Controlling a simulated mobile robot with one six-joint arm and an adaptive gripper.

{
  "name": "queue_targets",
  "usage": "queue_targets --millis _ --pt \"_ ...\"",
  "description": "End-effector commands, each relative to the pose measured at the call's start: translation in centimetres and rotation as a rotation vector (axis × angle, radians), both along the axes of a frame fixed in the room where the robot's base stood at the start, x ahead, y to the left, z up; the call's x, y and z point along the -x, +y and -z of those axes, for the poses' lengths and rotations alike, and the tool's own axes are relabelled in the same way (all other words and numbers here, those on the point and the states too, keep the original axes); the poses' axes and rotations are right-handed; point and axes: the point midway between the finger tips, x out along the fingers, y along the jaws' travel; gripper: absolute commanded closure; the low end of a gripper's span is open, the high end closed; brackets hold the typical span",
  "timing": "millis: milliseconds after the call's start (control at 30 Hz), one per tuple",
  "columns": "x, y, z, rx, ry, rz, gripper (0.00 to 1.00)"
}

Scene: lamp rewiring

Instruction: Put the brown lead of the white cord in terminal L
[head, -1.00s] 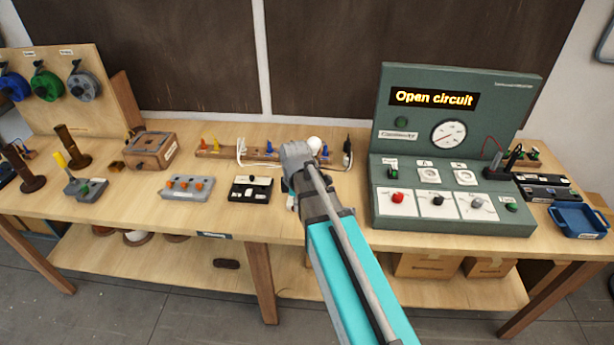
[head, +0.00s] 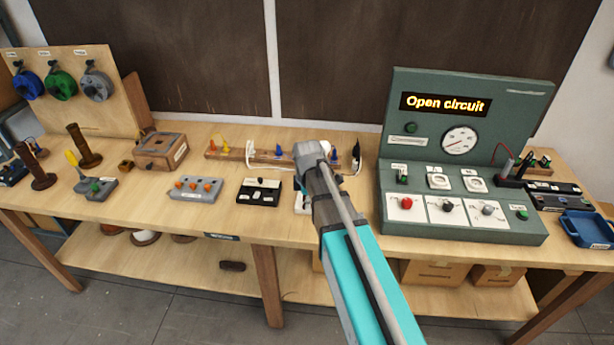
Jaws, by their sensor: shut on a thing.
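My gripper (head: 309,152) is over the back middle of the bench, seen from behind. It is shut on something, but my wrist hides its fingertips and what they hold. A white cord (head: 262,163) lies in front of the wooden rack (head: 232,155) and runs towards my gripper, where it passes out of sight. I cannot make out its brown lead. A small white-topped piece (head: 299,203) is mostly hidden behind my arm, and I cannot read any terminal L on it.
The green test panel (head: 400,225) right of my arm reads "Open circuit". A blue tray (head: 588,238) is at far right. Bare bench lies in front of the boxes.

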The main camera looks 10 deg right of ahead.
Motion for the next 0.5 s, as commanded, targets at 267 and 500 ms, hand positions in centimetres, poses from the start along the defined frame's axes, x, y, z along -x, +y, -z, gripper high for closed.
queue_targets --millis 267,500 --pt "-8.5 -1.4 1.5 0.0 0.0 -0.031 1.0" --pt "-13.9 -2.6 2.3 0.0 0.0 -0.056 1.0"
